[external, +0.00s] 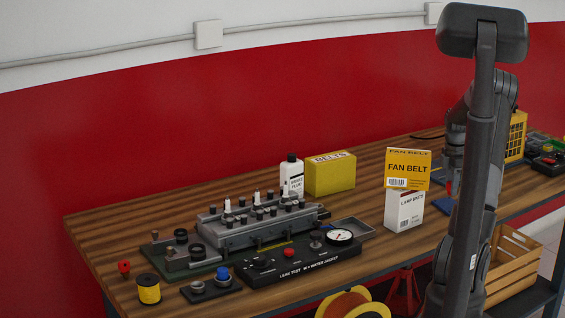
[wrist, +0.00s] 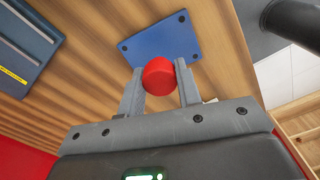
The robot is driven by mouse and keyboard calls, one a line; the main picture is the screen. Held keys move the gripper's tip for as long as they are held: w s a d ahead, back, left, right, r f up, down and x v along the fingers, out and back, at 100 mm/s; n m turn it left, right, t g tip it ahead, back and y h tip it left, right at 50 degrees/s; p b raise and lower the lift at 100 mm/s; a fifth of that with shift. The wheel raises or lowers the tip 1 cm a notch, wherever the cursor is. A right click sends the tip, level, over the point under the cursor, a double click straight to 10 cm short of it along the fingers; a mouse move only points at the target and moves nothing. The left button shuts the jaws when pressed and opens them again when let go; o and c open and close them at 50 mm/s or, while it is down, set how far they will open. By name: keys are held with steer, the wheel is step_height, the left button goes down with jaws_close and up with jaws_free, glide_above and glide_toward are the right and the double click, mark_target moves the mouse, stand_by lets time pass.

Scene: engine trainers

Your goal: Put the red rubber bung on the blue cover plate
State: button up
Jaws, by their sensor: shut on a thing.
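The red rubber bung (wrist: 159,77) is held between the two fingers of my gripper (wrist: 159,72), which is shut on it. In the external view the bung shows as a small red spot (external: 448,188) under my gripper (external: 450,182), partly hidden by my arm. The blue cover plate (wrist: 160,38) lies flat on the wooden bench, with small dark holes at its corners. In the external view the plate (external: 445,206) shows just below the bung, partly behind my arm. The bung appears above the plate and apart from it; the exact gap is hard to tell.
A white lamp units box (external: 404,212) with a yellow fan belt box (external: 408,168) on it stands left of the plate. A yellow cage-like unit (external: 515,136) stands behind. A wooden crate (external: 515,262) sits below the bench. The bench edge is close to the plate.

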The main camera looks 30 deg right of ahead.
steer(key=shift+f, duration=1.75)
steer(key=shift+f, duration=0.15)
steer(key=o, duration=0.9)
steer(key=shift+o, duration=0.2)
step_height(320, 180, up, 12)
steer(key=shift+r, duration=0.2)
